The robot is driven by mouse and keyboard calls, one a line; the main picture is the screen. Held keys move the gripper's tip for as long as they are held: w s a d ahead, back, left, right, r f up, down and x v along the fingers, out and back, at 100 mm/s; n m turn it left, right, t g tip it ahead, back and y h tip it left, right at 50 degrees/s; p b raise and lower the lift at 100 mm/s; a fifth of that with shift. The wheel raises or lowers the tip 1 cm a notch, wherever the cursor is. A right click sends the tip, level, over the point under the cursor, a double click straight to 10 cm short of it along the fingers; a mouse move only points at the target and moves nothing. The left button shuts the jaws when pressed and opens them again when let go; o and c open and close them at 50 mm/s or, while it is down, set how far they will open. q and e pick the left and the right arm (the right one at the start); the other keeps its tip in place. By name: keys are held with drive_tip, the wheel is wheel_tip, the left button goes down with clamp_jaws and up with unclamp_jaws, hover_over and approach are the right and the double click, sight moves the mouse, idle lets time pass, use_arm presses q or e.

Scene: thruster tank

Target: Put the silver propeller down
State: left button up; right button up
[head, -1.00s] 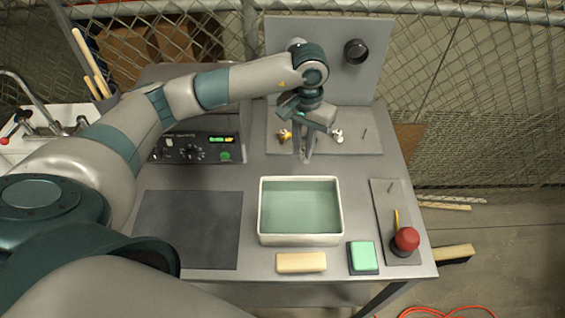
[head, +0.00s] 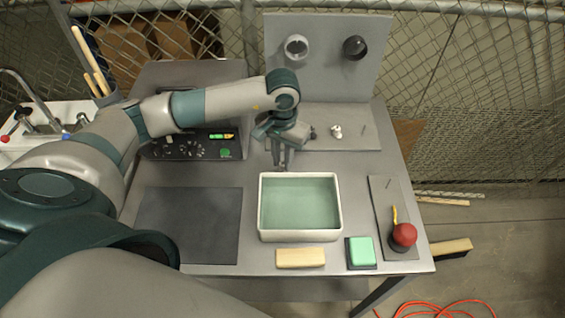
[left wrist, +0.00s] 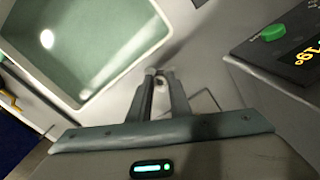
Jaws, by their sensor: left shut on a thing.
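My left gripper (head: 280,166) is over the bench just behind the tank's back left corner, pointing down. In the left wrist view its fingers (left wrist: 160,82) are closed on a small grey thing, the silver propeller (left wrist: 159,73), of which only a little shows at the fingertips. In the head view the held piece is too small and hidden to make out. A small white propeller-like piece (head: 336,131) stands on the grey peg plate (head: 345,142) at the back. My right gripper is not in view.
The white tank (head: 300,237) with greenish water is right beside the gripper. A control box (head: 185,148) stands to the left. A dark mat (head: 188,225) lies bare at front left.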

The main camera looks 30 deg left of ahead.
use_arm(q)
drive_tip(key=shift+f, duration=0.9)
drive_tip(key=shift+f+b, duration=0.15)
drive_tip(key=shift+b, duration=0.15)
drive_tip(key=o, duration=0.8)
drive_tip(key=shift+o, duration=0.2)
drive_tip(key=shift+r, duration=0.25)
